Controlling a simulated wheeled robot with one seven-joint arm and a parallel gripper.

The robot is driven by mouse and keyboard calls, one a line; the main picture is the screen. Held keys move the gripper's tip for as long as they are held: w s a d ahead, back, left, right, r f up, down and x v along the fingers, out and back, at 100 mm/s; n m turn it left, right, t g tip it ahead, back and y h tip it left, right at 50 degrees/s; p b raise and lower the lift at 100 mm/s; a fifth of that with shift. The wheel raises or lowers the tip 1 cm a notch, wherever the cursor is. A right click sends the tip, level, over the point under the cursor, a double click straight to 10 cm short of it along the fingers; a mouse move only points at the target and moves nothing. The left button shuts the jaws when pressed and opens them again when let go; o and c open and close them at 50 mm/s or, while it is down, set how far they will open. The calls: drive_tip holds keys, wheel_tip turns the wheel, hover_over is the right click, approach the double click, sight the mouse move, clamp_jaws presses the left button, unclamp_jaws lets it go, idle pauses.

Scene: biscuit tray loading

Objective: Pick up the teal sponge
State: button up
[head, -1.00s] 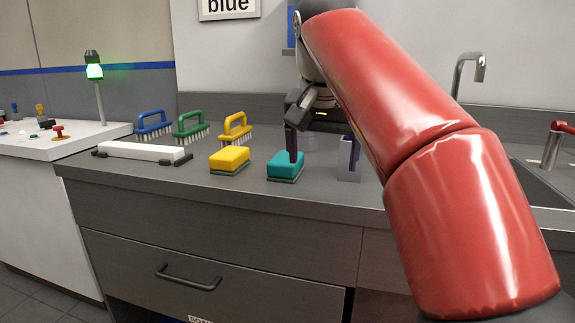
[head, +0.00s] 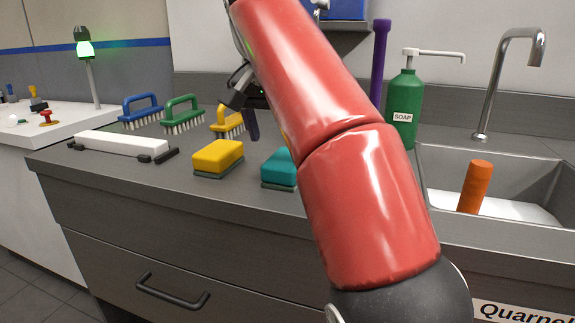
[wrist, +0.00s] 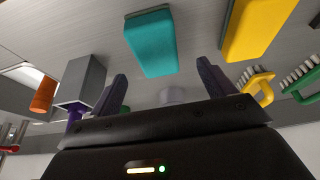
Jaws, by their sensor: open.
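The teal sponge (head: 278,168) lies on the grey counter, right of the yellow sponge (head: 218,157). My red arm hides its right part in the head view. In the wrist view the whole teal sponge (wrist: 150,42) shows beyond the fingertips, between the two finger lines. My gripper (wrist: 163,82) is open, with nothing between its purple fingers. In the head view my gripper (head: 251,124) is mostly hidden behind my arm; a purple finger shows behind the sponges, apart from them.
Blue (head: 141,110), green (head: 183,114) and yellow (head: 227,121) brushes stand behind the sponges. A white bar (head: 120,143) lies at left. A grey holder (wrist: 80,82) stands near one finger. A soap bottle (head: 403,105) and sink (head: 436,165) are at right.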

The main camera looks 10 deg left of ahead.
sight(286, 157)
drive_tip(key=shift+s+b+x, duration=0.15)
drive_tip(key=shift+b+x, duration=0.05)
drive_tip(key=shift+x, duration=1.35)
drive_tip(key=shift+s+b+x, duration=0.15)
drive_tip(key=shift+x, duration=1.35)
drive_tip(key=shift+d+f, duration=0.1)
drive_tip(key=shift+f, duration=0.3)
drive_tip(key=c, duration=1.1)
drive_tip(key=shift+o, duration=0.2)
drive_tip(key=shift+r, duration=0.2)
